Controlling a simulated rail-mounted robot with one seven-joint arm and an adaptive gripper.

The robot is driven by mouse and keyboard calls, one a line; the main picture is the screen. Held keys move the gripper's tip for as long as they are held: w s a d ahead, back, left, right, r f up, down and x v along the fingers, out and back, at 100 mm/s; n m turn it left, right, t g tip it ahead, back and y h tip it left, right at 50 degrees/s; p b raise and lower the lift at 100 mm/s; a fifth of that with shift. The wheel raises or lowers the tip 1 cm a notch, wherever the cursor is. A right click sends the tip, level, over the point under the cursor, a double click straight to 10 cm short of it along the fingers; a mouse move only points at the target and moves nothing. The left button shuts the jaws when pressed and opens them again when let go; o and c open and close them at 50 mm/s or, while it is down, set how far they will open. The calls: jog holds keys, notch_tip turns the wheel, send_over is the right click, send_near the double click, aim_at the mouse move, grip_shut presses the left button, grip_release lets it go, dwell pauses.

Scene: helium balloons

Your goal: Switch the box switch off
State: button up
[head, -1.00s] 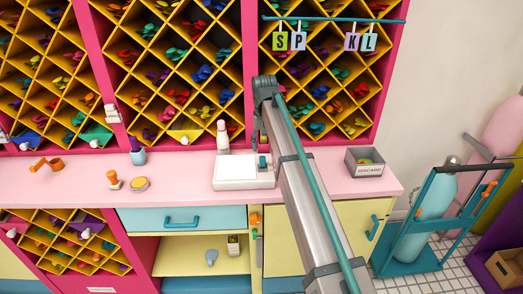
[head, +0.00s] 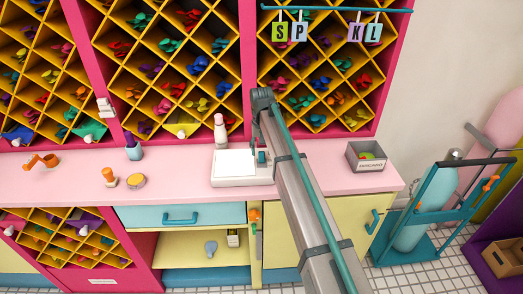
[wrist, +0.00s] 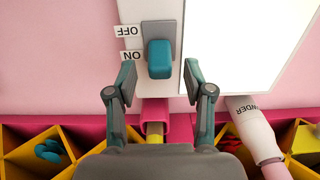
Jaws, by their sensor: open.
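The white box (head: 228,178) with a blank white panel lies on the pink counter. Its teal switch (head: 262,158) is at the box's right side in the head view. In the wrist view the teal switch knob (wrist: 159,60) sits on a grey plate, level with the upside-down ON label (wrist: 132,56). The OFF label (wrist: 130,30) is beyond it. My gripper (wrist: 158,82) is open and empty, its fingertips to the left and right of the knob's near end, with gaps on both sides. In the head view my arm hides most of the gripper.
A white bottle (head: 220,132) stands behind the box; part of a bottle (wrist: 250,125) shows close to the right finger in the wrist view. A grey discard bin (head: 365,157) stands at right. The pink counter (head: 320,165) is clear between. Balloon shelves rise behind.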

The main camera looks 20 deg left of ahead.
jog(key=shift+f, duration=0.95)
grip_shut()
